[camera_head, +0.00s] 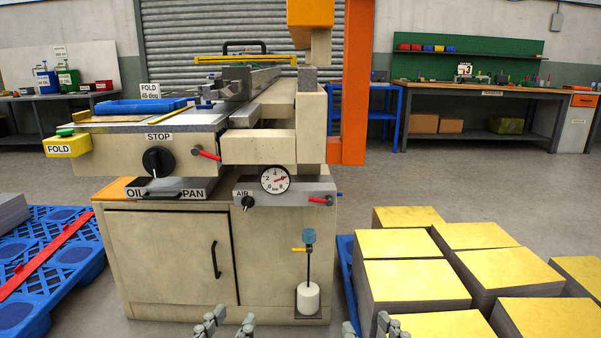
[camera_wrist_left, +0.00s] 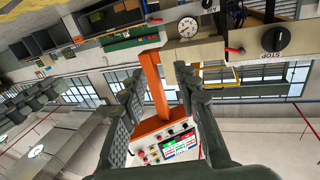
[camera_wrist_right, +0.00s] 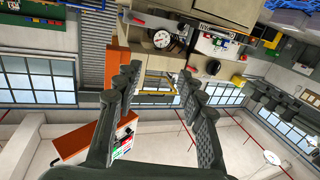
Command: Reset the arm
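My left gripper (camera_head: 229,322) shows only its fingertips at the bottom edge of the head view, in front of the beige machine cabinet. My right gripper (camera_head: 366,325) shows its fingertips at the bottom edge too, right of the cabinet and near the yellow-topped stacks. In the left wrist view the left gripper's fingers (camera_wrist_left: 160,75) stand apart with nothing between them. In the right wrist view the right gripper's fingers (camera_wrist_right: 160,72) also stand apart and empty. The rest of both arms is out of the head view.
The folding machine (camera_head: 170,255) stands ahead with a gauge (camera_head: 275,179), knobs and red levers. Yellow-topped sheet stacks (camera_head: 415,287) fill the right floor. A blue pallet (camera_head: 60,265) lies at left. A workbench (camera_head: 490,90) stands at the back right. Open floor lies behind the stacks.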

